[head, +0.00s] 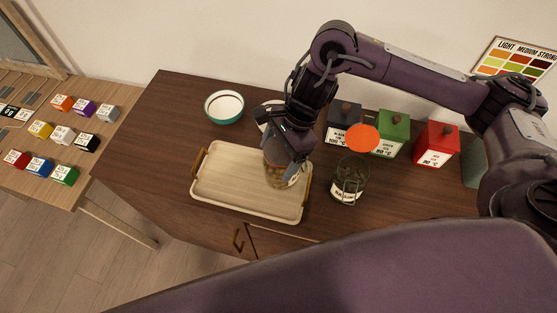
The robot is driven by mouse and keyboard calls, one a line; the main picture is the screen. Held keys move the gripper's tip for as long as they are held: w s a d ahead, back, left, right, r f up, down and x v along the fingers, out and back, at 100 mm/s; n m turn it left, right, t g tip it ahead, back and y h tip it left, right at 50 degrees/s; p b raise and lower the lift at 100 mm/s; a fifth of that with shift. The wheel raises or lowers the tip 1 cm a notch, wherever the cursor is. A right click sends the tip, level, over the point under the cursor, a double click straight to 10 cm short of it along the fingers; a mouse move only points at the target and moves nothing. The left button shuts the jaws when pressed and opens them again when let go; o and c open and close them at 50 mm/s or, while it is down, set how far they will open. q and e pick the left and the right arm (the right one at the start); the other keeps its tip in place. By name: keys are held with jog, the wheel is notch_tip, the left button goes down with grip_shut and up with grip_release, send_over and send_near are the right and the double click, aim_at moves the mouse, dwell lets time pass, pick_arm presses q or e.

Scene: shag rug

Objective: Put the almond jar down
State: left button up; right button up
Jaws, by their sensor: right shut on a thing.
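The almond jar (277,177) is a clear jar with brown contents and a pale label, in the head view over the right part of a wooden tray (228,186). My right gripper (287,152) comes down from above and is shut on the jar's upper part. The gripper hides the jar's top. I cannot tell whether the jar's bottom touches the tray. My left gripper is not in view.
Black (343,122), green (391,133) and red (436,145) canisters stand behind. A teal-rimmed bowl (224,106) is at the back. The tray's left half is empty.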

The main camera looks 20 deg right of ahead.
jog(key=shift+f+p, duration=0.5)
jog(key=shift+f, duration=1.35)
jog(key=o, duration=2)
jog(key=shift+s, duration=0.1)
jog(key=b+v, duration=0.1)
jog(key=v, duration=0.3)
jog(key=shift+d+r+b, duration=0.15)
jog(key=shift+r+b, duration=0.2)
jog(key=v, duration=0.6)
jog(key=shift+d+r, duration=0.15)
jog(key=shift+r, duration=0.45)
jog(key=shift+f, duration=0.1)
